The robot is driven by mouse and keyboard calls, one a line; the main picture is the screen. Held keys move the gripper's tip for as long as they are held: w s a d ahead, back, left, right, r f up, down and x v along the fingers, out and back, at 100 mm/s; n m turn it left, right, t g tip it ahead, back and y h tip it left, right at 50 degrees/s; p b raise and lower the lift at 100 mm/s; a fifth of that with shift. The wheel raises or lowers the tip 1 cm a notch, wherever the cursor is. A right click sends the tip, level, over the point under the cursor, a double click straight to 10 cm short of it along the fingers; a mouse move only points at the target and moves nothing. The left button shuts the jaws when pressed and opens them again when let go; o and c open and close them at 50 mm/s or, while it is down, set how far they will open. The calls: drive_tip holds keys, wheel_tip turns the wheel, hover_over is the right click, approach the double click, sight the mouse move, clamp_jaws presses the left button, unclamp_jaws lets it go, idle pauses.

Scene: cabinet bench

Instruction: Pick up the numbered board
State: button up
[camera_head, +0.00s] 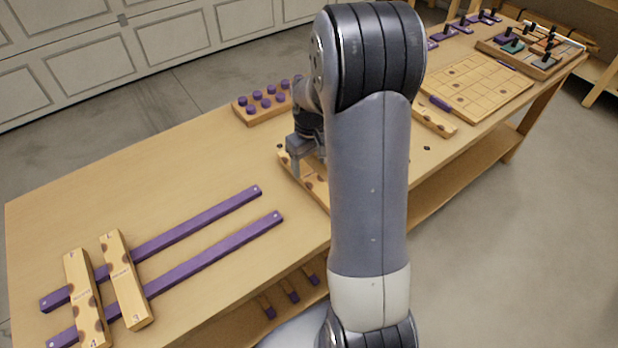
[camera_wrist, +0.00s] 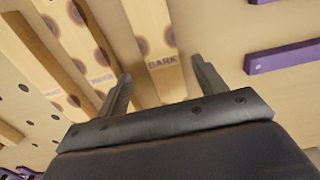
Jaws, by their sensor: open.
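Two long purple rails (camera_head: 215,248) lie at the left of the bench. A block with purple pegs (camera_head: 262,108) stands behind my gripper. A gridded wooden board (camera_head: 470,85) and a tray of tools (camera_head: 530,58) are at the right.

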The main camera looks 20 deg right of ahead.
sight(308, 175)
drive_tip(key=f, duration=0.4)
drive_tip(key=shift+a+f, duration=0.2)
drive_tip(key=shift+f, duration=0.2)
drive_tip(key=c, duration=1.2)
